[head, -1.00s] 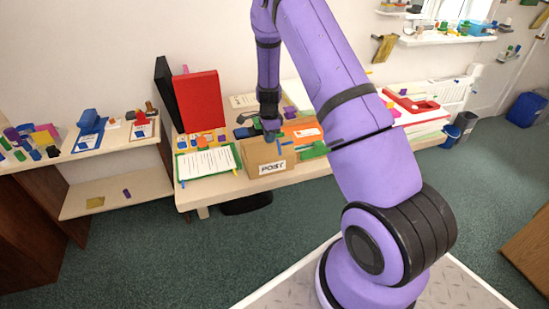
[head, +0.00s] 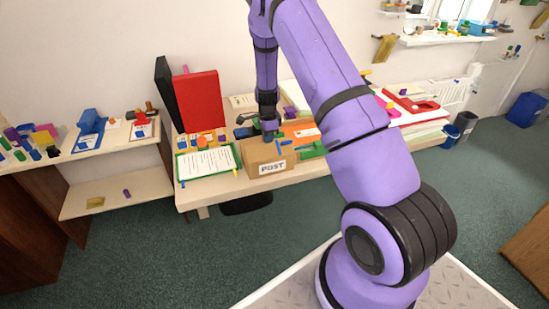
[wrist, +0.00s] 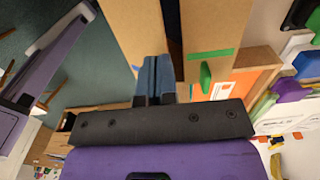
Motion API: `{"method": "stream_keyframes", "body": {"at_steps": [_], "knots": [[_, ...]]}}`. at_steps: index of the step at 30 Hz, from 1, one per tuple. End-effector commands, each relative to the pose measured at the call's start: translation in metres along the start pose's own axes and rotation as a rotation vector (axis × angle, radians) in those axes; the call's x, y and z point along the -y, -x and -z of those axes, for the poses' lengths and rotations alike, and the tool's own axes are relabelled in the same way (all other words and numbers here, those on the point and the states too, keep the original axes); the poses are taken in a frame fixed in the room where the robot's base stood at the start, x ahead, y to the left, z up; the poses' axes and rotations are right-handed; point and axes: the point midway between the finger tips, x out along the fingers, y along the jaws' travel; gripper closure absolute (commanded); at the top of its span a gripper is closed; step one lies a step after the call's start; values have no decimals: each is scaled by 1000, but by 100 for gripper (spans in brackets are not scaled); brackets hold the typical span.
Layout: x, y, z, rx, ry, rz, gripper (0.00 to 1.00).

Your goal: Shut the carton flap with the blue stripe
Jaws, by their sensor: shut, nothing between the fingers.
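The cardboard carton (head: 252,158) with a POST label stands on the table's front edge. Blue marks (head: 285,143) show at its top, small, beside my gripper (head: 268,134). In the wrist view, two brown flaps lie either side of a dark gap: a left flap (wrist: 134,30) and a right flap (wrist: 215,30). The right flap bears a green stripe and a green tab (wrist: 205,77). My gripper (wrist: 155,66) is shut and empty, over the left flap's end; contact cannot be told.
A clipboard (head: 183,176) lies left of the carton, and a red binder (head: 198,100) stands behind it. An orange folder (head: 300,129) and green items lie close at the right. Floor in front of the table is clear.

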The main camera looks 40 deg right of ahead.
Motion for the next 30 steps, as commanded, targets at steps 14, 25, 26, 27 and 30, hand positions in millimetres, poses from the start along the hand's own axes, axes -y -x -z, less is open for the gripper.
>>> {"method": "stream_keyframes", "body": {"at_steps": [14, 25, 26, 27, 30], "knots": [[5, -7, 0, 0, 0, -1, 100], [8, -9, 0, 0, 0, 0, 100], [8, -8, 0, 0, 0, 1, 100], [8, -5, 0, 0, 0, 1, 100], [8, 3, 0, 0, 0, 0, 100]]}}
